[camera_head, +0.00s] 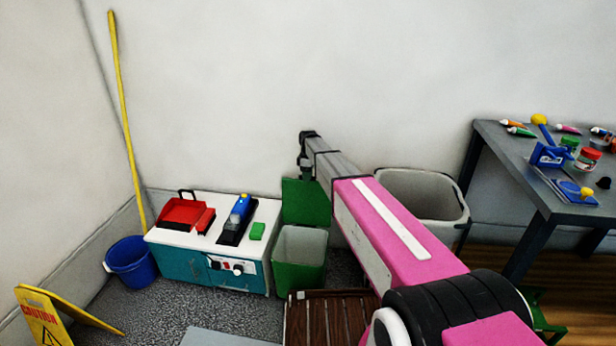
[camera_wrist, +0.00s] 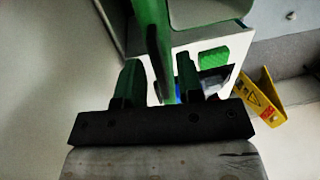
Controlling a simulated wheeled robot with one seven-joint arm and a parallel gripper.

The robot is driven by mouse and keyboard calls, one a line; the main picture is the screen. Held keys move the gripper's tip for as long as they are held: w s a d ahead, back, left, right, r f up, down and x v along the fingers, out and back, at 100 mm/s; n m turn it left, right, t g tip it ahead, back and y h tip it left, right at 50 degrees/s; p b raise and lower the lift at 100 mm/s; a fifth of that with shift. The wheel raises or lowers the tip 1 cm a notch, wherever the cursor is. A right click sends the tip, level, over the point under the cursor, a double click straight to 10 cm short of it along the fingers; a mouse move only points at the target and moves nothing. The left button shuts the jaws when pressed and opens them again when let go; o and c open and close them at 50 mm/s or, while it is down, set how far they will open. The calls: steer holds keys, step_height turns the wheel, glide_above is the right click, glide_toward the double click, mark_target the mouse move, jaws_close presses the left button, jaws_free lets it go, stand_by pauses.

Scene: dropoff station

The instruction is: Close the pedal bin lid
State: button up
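The green pedal bin (camera_head: 299,262) stands on the floor, right of the white-topped cabinet. Its green lid (camera_head: 306,202) is up, roughly vertical at the back of the bin's open mouth. My gripper (camera_head: 304,166) is just above the lid's top edge, at the end of my outstretched arm. In the wrist view my two fingers (camera_wrist: 158,72) are spread apart. The green lid (camera_wrist: 152,30) shows nearly edge-on in line with the gap between them. I cannot tell whether the fingers touch it. My arm hides the area right of the lid.
The white-topped cabinet (camera_head: 171,261) holds a red dustpan, a blue-and-black tool and a green sponge. A grey bin (camera_head: 455,205) stands behind my arm. A brown slatted crate (camera_head: 318,318) is in front of the green bin. A dark table (camera_head: 500,150) is at right, a yellow caution sign (camera_head: 42,318) at left.

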steer(key=shift+c, duration=0.3)
jaws_close()
